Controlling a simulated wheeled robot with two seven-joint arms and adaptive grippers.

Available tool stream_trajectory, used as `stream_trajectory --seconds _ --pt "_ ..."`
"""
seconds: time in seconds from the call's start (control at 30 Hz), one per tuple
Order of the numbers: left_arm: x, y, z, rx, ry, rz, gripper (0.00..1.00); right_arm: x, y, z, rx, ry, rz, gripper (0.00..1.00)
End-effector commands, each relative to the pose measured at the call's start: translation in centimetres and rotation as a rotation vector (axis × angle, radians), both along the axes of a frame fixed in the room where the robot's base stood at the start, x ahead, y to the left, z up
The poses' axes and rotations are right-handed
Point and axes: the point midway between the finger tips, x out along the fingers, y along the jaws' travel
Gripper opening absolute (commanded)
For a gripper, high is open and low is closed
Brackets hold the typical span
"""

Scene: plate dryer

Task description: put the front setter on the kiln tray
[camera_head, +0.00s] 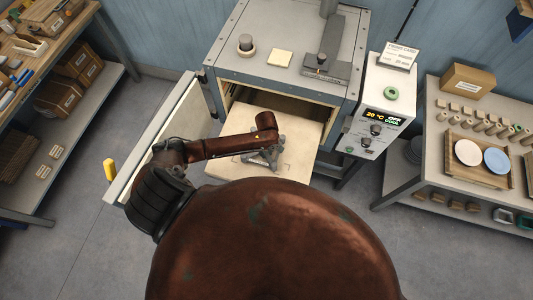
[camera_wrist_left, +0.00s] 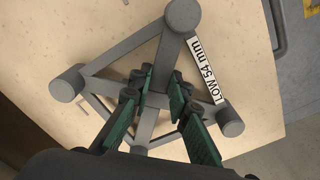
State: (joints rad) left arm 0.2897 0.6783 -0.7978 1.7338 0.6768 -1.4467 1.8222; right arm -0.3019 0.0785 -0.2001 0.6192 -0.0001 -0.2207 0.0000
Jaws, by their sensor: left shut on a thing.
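The setter (camera_head: 262,158) is a grey open frame with round posts at its corners. In the left wrist view the setter (camera_wrist_left: 181,16) carries a white label reading "LOW 54 mm". My left gripper (camera_head: 266,148) is shut on one of its inner bars; the green fingers (camera_wrist_left: 160,102) sit on both sides of the bar. The kiln tray (camera_head: 304,164), a pale beige board, is directly below the setter and extends out of the open kiln. I cannot tell whether the setter touches the tray or hangs just above it. My right gripper is not in view.
The kiln (camera_head: 290,84) stands behind the tray, its door (camera_head: 150,140) swung open to the left beside my arm. A control box (camera_head: 384,105) is on its right. At the far right a shelf holds a wooden tray (camera_head: 467,175) with two plates. A workbench stands left.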

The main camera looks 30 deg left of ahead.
Motion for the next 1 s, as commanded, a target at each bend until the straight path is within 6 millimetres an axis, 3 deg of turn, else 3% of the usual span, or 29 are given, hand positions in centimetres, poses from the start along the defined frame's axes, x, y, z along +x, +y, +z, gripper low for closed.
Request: stream_trajectory --seconds 0.13,0.5,0.53,0.7,0.8,1.0 --pt "0.1 -0.1 -1.5 0.001 -0.003 -0.002 0.00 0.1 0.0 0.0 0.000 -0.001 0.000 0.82" --pt "0.1 -0.1 -1.8 -0.001 -0.003 -0.002 0.00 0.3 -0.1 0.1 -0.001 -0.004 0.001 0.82" --pt "0.0 -0.1 -1.9 -0.001 -0.001 -0.002 0.17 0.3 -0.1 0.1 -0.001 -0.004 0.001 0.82" --pt "0.0 -0.1 -1.9 -0.001 -0.001 -0.002 0.29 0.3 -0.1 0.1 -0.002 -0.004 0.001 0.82" --pt "0.0 -0.1 -1.9 -0.001 -0.001 -0.002 0.34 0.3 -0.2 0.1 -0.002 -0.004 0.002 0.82" --pt "0.0 -0.1 -1.9 -0.001 -0.001 -0.002 0.34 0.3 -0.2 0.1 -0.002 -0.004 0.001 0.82"
